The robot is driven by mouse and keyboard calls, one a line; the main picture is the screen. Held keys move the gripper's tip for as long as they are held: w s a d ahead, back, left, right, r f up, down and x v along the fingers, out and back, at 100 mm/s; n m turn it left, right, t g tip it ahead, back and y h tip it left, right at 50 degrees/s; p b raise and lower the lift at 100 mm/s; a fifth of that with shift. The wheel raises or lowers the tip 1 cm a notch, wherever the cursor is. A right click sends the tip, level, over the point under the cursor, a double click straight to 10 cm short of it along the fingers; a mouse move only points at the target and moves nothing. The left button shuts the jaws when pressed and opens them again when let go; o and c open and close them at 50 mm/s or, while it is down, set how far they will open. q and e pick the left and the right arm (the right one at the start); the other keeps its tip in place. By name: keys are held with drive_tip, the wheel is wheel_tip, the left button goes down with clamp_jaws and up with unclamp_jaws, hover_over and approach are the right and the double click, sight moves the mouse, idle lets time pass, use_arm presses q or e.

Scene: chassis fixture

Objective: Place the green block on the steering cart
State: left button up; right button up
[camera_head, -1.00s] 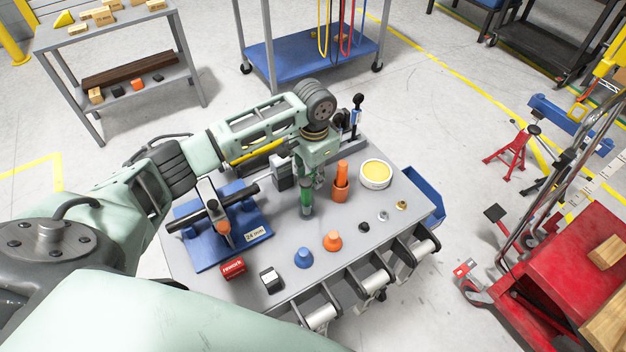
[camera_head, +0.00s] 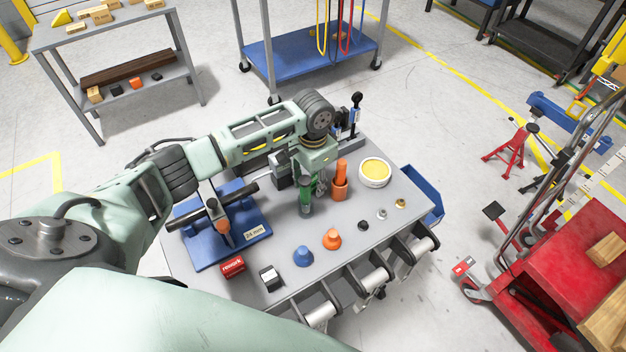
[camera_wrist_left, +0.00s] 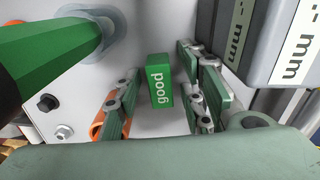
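The green block, lettered "good" (camera_wrist_left: 160,80), stands on the grey top between my left gripper's two fingers. My left gripper (camera_wrist_left: 157,84) is open around it, with a visible gap on each side. In the head view this gripper (camera_head: 319,184) reaches down to the grey-topped cart (camera_head: 345,262), and the block itself is hard to make out there. A green cylindrical tool (camera_head: 305,200) stands close beside the gripper; it fills the upper left of the wrist view (camera_wrist_left: 45,55). I cannot tell which cart is the steering cart. My right gripper is not in view.
A blue fixture (camera_head: 205,253) is left. Cones and small nuts lie nearer the front. A blue-shelved cart (camera_head: 310,65) stands behind, a red cart (camera_head: 570,270) right.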

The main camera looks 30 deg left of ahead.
sight(313, 180)
use_arm(q)
wheel_tip(313, 180, up, 12)
drive_tip(key=shift+r+b, duration=0.15)
drive_tip(key=shift+b, duration=0.2)
